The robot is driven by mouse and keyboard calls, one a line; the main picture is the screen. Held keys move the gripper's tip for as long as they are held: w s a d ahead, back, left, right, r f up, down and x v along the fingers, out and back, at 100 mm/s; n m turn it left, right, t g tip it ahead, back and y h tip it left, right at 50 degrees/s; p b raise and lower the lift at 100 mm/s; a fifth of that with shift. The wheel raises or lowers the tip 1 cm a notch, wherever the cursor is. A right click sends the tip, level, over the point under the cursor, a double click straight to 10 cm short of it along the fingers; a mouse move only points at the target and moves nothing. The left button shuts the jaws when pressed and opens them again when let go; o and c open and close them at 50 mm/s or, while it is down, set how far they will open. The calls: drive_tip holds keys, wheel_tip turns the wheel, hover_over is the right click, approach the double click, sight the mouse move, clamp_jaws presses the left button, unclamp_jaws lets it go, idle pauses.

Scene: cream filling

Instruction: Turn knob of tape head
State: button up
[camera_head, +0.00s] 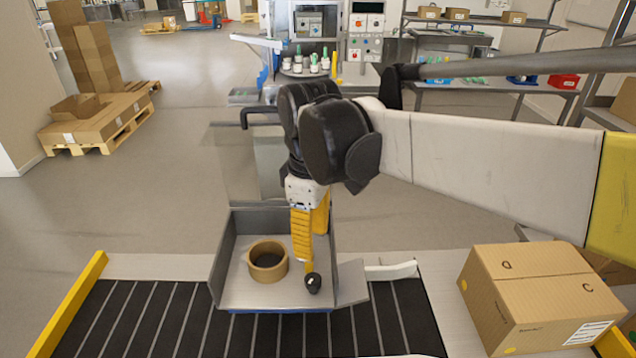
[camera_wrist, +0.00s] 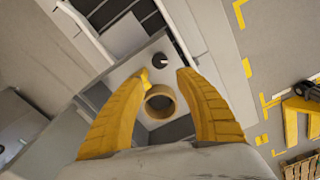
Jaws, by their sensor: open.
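The tape head (camera_head: 228,245) is a grey open metal housing over the dark conveyor. A brown tape roll (camera_head: 268,262) sits on its plate, and it also shows in the wrist view (camera_wrist: 150,106). A small black knob (camera_head: 313,284) is at the plate's right; in the wrist view the knob (camera_wrist: 160,60) lies just past the fingertips. My gripper (camera_head: 308,262) has yellow fingers pointing down over the plate, right of the roll. In the wrist view my gripper (camera_wrist: 163,75) is open and empty, with the knob beyond the gap. I cannot tell how high the tips are above it.
A cardboard box (camera_head: 540,290) stands right of the dark roller conveyor (camera_head: 140,315). Yellow rails (camera_head: 70,305) edge the conveyor. A pallet with boxes (camera_head: 95,125) is at the back left. A machine with bottles (camera_head: 305,65) stands behind. Open floor lies at left.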

sight(313, 278)
drive_tip(key=shift+o, duration=1.4)
drive_tip(key=shift+f, duration=0.15)
drive_tip(key=shift+m, duration=0.9)
wheel_tip(313, 278, down, 12)
drive_tip(key=b, duration=0.5)
drive_tip(key=shift+r, duration=0.2)
